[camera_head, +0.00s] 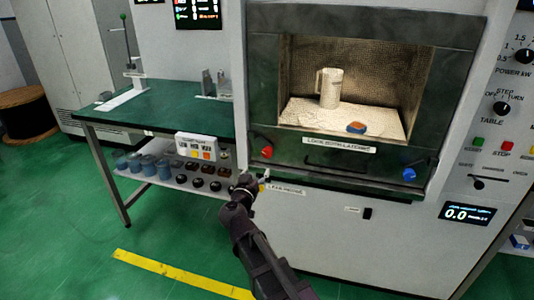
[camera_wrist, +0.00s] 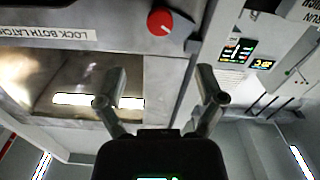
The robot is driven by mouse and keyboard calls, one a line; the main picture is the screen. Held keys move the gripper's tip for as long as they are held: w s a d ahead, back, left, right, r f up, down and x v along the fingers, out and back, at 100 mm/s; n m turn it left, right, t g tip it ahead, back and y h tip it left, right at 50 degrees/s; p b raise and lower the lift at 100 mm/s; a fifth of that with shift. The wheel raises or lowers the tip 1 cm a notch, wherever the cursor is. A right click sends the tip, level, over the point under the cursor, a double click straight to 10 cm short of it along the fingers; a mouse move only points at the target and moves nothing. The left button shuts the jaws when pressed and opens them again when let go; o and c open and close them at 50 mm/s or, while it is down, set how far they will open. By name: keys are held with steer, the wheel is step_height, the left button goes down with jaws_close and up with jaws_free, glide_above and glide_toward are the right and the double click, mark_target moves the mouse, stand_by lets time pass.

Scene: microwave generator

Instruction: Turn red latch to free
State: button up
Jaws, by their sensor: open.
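The red latch (camera_head: 266,152) is a round red knob at the lower left corner of the microwave door frame. In the wrist view the red latch (camera_wrist: 160,22) shows at the top, beyond and between my fingers and apart from them. My gripper (camera_head: 248,182) is just below and left of the red latch in the head view. In the wrist view my gripper (camera_wrist: 162,82) has its two fingers spread with nothing between them. The blue latch (camera_head: 409,174) sits at the lower right of the door. A "lock both latches" label (camera_head: 339,145) lies between them.
The chamber holds a light mug (camera_head: 331,88) and a small blue and orange object (camera_head: 356,127). A green table (camera_head: 165,105) stands left, with a white button box (camera_head: 196,146) and several dark knobs on its lower shelf. A control panel (camera_head: 497,120) is at right.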

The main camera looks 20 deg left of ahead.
mark_target(266, 154)
steer(key=w, duration=1.2)
steer(key=shift+w+a, duration=0.1)
steer(key=shift+a, duration=0.1)
steer(key=shift+c, duration=0.2)
steer(key=c, duration=1.1)
